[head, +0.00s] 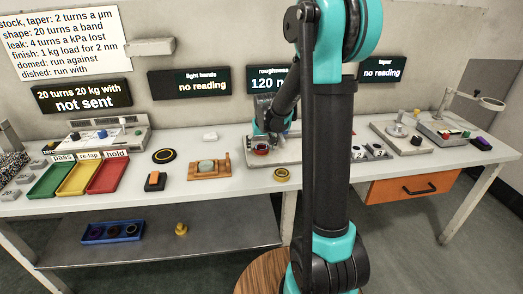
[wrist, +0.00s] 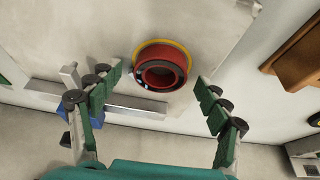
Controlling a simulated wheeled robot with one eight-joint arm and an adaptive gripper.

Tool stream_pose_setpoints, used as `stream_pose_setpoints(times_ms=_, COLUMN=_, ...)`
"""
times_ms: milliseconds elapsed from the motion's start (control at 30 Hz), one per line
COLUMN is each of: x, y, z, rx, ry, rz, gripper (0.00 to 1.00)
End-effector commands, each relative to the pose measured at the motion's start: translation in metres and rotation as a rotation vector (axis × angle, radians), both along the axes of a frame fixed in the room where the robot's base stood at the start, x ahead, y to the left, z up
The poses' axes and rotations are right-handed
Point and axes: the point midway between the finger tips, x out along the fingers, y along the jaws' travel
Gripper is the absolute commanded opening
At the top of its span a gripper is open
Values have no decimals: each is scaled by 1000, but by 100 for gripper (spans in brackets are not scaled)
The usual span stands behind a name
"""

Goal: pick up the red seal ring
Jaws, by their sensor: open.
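The red seal ring (head: 261,151) lies on a pale grey plate (head: 256,159) at the middle of the bench in the head view. In the wrist view the ring (wrist: 161,82) is a thick red ring with a dark centre, and a yellow edge shows around its far side. My gripper (wrist: 158,77) is open, with one green-padded finger on each side of the ring in the picture. Neither finger visibly touches it, and the remaining height cannot be told. In the head view my gripper (head: 268,128) is over the ring and partly hidden by my arm.
A metal bar (wrist: 95,103) and a blue block (wrist: 92,117) are near the left finger. A wooden fixture (head: 209,171) stands left of the plate, and a small yellow-black ring (head: 281,174) lies in front. Green, yellow and red trays (head: 107,176) are at the left.

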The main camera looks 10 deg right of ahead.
Motion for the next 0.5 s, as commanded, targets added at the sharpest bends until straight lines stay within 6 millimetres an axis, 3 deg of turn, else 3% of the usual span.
stream_pose_setpoints(times_ms=67, x=0, y=0, z=0, rx=0, ry=0, rz=0, gripper=77)
stream_pose_setpoints(times_ms=500, x=0, y=0, z=0, rx=0, ry=0, rz=0, gripper=24)
